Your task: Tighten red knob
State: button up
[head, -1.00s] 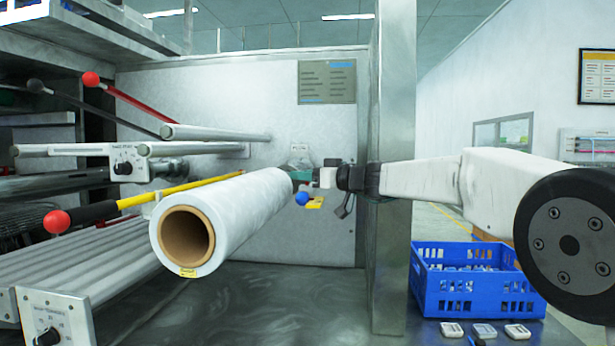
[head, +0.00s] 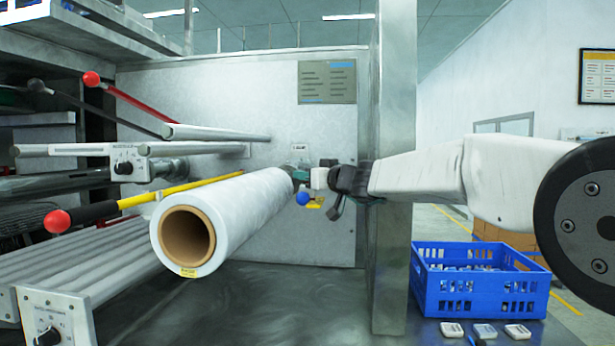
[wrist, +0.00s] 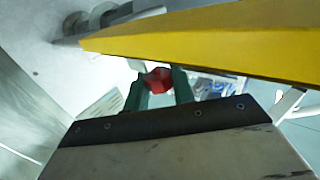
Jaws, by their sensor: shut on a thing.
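The red knob (wrist: 158,80) shows in the wrist view between the two green fingers of my gripper (wrist: 160,88). The fingers are shut on it, one on each side. In the head view my gripper (head: 303,177) reaches leftward past the steel post, at the far end of the white film roll (head: 250,207). The red knob cannot be made out there; the roll and gripper are in the way.
A blue ball-ended lever (head: 303,197) sits just below my gripper. A steel post (head: 390,270) stands close beside my arm. Red-ball levers (head: 57,221) and rollers fill the left. A blue crate (head: 478,285) stands at the lower right.

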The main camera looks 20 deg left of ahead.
jog(key=shift+m+t+h, duration=0.9)
jog(key=shift+m+t, duration=0.2)
jog(key=shift+t, duration=0.3)
jog(key=shift+m+t+h, duration=0.6)
jog(key=shift+t, duration=0.2)
jog(key=o, duration=1)
jog(key=shift+c, duration=0.2)
jog(key=shift+s+d, duration=0.1)
jog(key=v, duration=0.7)
jog(key=shift+s+d, duration=0.15)
jog(key=shift+d, duration=0.1)
